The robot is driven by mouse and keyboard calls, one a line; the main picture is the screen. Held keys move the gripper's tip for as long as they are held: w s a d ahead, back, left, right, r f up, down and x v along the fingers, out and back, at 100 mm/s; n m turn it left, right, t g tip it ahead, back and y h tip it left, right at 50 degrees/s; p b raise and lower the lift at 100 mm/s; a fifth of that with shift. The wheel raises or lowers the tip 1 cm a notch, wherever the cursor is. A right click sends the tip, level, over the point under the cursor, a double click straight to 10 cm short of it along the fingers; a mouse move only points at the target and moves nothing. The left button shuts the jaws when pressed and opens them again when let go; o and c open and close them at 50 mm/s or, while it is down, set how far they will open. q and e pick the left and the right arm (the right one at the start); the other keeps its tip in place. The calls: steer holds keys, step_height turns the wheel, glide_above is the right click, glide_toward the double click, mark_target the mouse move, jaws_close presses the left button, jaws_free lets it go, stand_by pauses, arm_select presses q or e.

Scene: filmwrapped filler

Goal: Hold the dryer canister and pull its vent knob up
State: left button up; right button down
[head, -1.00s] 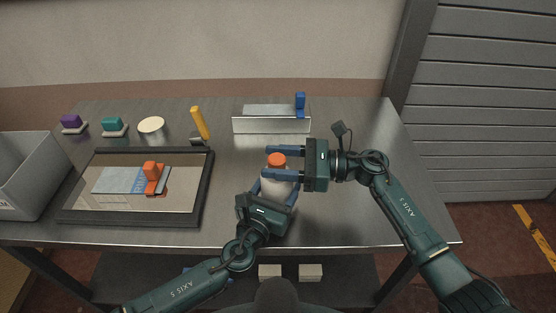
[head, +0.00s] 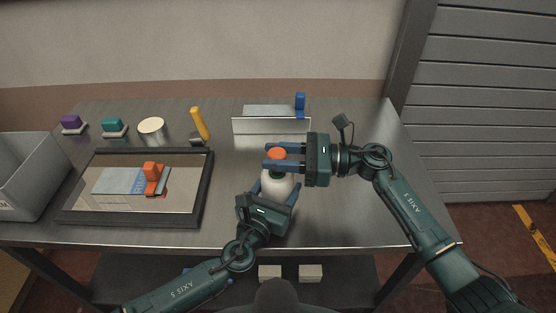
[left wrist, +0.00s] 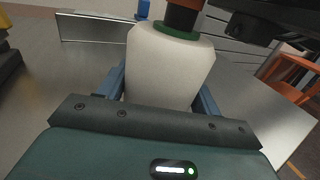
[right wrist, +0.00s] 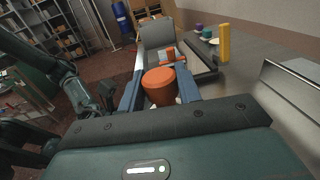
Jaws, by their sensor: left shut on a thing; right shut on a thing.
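The dryer canister (head: 278,190) is a white rounded body standing upright on the steel table. My left gripper (head: 276,192) is shut on it, one finger on each side; the canister fills the middle of the left wrist view (left wrist: 170,65). The orange vent knob (head: 277,153) sits above the canister top, with a green ring (left wrist: 178,33) and a dark stem showing below it in the left wrist view. My right gripper (head: 277,158) is shut on the knob from the right, and the knob shows between its fingers in the right wrist view (right wrist: 159,89).
A black-framed tray (head: 207,190) with an orange-handled tool lies left, beside a grey bin (head: 30,175). Behind stand a metal holder with a blue block (head: 300,101), a yellow handle (head: 199,122), a cream disc, and teal and purple pieces. The table's right side is clear.

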arm_select(q)
steer(key=shift+a+f, duration=0.1)
steer(key=shift+f, duration=0.1)
arm_select(e)
steer(key=c, duration=1.3)
jaws_free()
steer(key=shift+r, duration=0.3)
steer(key=shift+c, duration=0.2)
steer(key=o, duration=0.3)
steer(key=shift+f, duration=0.1)
steer(key=shift+o, duration=0.2)
steer(key=s+d, duration=0.1)
steer(key=d, duration=1.1)
steer(key=shift+s, duration=0.15)
arm_select(q)
steer(key=o, duration=1.4)
steer(key=shift+r, duration=0.1)
arm_select(e)
steer(key=shift+a, duration=0.1)
